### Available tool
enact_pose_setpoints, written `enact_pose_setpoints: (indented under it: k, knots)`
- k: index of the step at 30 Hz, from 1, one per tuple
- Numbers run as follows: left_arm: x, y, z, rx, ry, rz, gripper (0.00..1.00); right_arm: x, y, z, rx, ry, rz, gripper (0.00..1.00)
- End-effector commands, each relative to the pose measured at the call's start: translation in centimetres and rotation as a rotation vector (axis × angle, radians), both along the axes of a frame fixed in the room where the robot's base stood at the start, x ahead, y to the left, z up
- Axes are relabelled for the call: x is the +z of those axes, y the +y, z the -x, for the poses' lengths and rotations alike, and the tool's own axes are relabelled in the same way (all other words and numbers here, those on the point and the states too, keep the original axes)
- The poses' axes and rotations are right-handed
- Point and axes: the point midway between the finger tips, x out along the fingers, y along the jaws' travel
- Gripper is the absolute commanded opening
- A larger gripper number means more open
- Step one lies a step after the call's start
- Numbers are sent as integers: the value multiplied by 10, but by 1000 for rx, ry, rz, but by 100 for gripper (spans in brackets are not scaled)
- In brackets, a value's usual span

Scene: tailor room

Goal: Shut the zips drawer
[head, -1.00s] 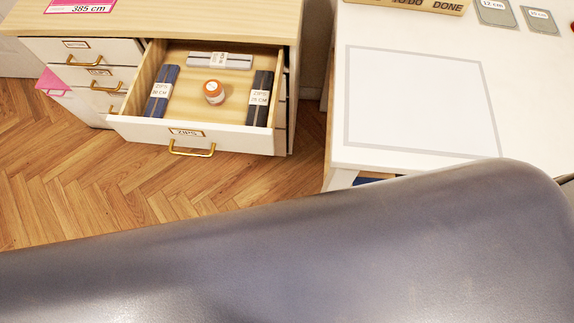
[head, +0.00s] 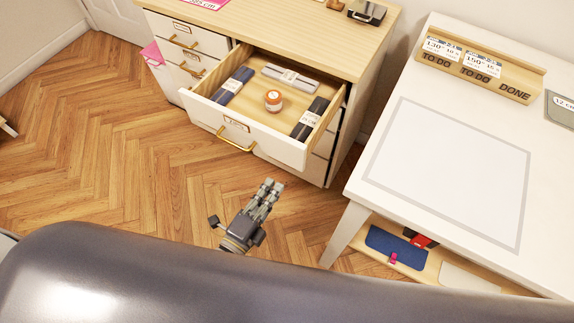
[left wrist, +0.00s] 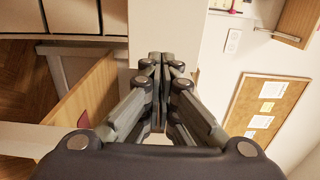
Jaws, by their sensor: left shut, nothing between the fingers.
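The zips drawer (head: 247,137) is pulled out of the wooden-topped cabinet in the head view. It has a white front, a brass handle (head: 237,140) and a label. Inside lie dark zip bundles at the left (head: 234,86) and right (head: 309,118), a grey bundle (head: 288,77) at the back and an orange-and-white jar (head: 273,100). My left gripper (head: 268,184) is shut and empty, apart from the drawer, below and to the right of its handle in the picture. In the left wrist view its fingers (left wrist: 160,62) are together. My right gripper is not in view.
The white table (head: 400,90) stands right of the cabinet, with a lower shelf (head: 440,265) holding folded fabric. Closed drawers (head: 185,40) with brass handles are left of the open one. A pink tag (head: 152,53) sticks out there. Bare wooden floor (head: 120,150) lies in front.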

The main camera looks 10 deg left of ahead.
Motion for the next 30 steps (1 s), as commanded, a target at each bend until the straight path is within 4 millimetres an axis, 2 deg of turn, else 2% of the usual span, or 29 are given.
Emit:
enact_pose_setpoints:
  k: [6,12,18,30]
  knots:
    - [1,-15,-41,-1,-1,0,0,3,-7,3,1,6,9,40]
    - [0,-24,-64,-1,1,1,0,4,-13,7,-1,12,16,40]
    - [-1,-27,-73,0,3,0,0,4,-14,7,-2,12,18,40]
    - [-1,-27,-75,0,3,0,0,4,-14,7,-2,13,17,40]
